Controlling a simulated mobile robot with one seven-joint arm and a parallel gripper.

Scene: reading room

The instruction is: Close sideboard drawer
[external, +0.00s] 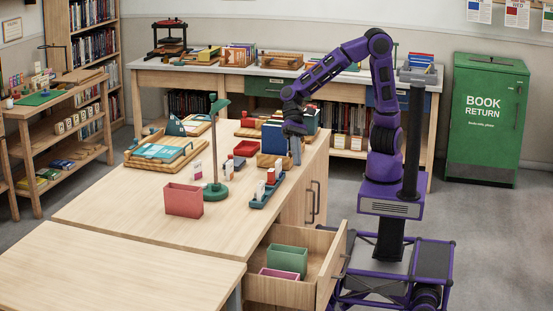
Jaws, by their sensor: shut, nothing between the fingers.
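The sideboard drawer (334,268) stands pulled out from the right side of the wooden sideboard, at the lower middle of the external view. Its front panel carries a dark handle. A green box (287,260) and a low pink tray (279,274) lie inside it. My gripper (297,158) is at the far right end of the sideboard top, pointing down, shut and empty. It is well behind and above the drawer, apart from it. The fingertips are small and their contact with nearby things cannot be told.
The sideboard top (120,210) holds a pink box (183,200), a green lamp (215,190), a blue tray (262,199) and a red container (246,149). A green book return bin (486,120) stands at the right. Floor between is clear.

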